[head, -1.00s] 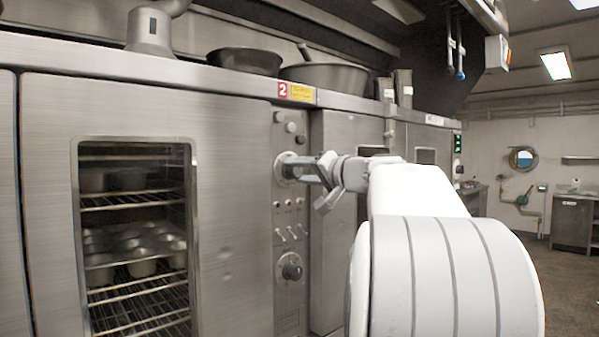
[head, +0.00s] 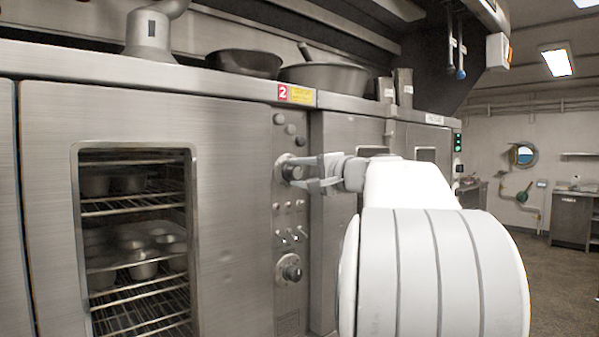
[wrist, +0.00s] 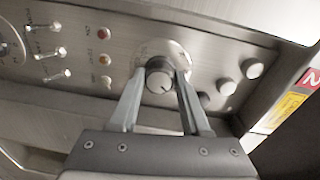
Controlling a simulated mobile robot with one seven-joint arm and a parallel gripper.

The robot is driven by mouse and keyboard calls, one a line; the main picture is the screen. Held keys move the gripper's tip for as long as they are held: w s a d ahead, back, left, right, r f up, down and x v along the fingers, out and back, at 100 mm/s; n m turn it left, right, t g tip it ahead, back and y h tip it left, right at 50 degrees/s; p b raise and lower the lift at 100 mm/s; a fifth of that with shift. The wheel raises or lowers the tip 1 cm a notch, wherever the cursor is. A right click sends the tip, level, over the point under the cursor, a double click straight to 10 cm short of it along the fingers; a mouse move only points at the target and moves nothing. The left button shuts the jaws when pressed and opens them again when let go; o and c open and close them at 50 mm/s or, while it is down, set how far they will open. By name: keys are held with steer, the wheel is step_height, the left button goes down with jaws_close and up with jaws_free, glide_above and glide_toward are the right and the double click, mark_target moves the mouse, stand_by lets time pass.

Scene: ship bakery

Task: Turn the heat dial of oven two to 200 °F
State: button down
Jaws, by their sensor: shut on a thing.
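Oven two's control panel (head: 287,215) stands right of the oven door, under a red "2" label (head: 282,92). An upper round dial (wrist: 159,80) with a pale index line sits on a silver plate (wrist: 172,52). My gripper (head: 296,171) is at this dial, its two fingers on either side of the knob and shut on it. The gripper hides much of the dial in the head view. The scale marks are too blurred to read in the wrist view. A second dial (head: 290,270) sits lower on the panel.
Between the dials are small lamps (wrist: 105,60) and several toggle switches (wrist: 57,76). Round buttons (wrist: 254,68) sit above the upper dial. The oven door (head: 235,200) is closed, with tins behind its window. Pans (head: 325,76) stand on top.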

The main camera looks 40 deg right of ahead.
stand_by(0.4)
steer(key=shift+c, duration=1.8)
jaws_free()
steer(key=s+b, duration=0.1)
steer(key=s, duration=1.6)
steer(key=shift+s+d+r, duration=0.25)
steer(key=shift+d+r, duration=0.05)
